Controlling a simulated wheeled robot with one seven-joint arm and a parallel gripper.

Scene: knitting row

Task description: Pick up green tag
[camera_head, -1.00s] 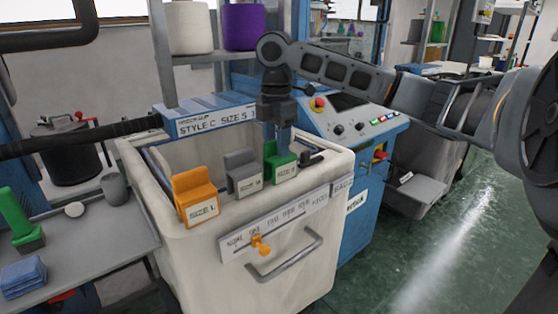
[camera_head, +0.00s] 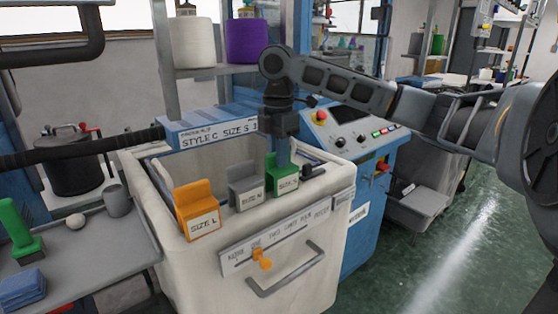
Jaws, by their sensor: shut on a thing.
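The green tag (camera_head: 287,184) with a white label sits at the rim of the white bin (camera_head: 205,268), the rightmost of three tags there. My gripper (camera_head: 281,158) points down from above and is shut on the green tag's upper part. The fingertips are small and partly hidden. The grey tag (camera_head: 241,182) is just to the left, and the orange tag (camera_head: 193,205), labelled SIZE L, is farther left.
A blue box marked STYLE C SIZE S (camera_head: 212,131) stands behind the bin. A blue control panel (camera_head: 354,131) is to the right. The grey side table (camera_head: 98,259) at left holds a green-handled item (camera_head: 17,226), a cup (camera_head: 117,200) and blue cloths (camera_head: 21,288).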

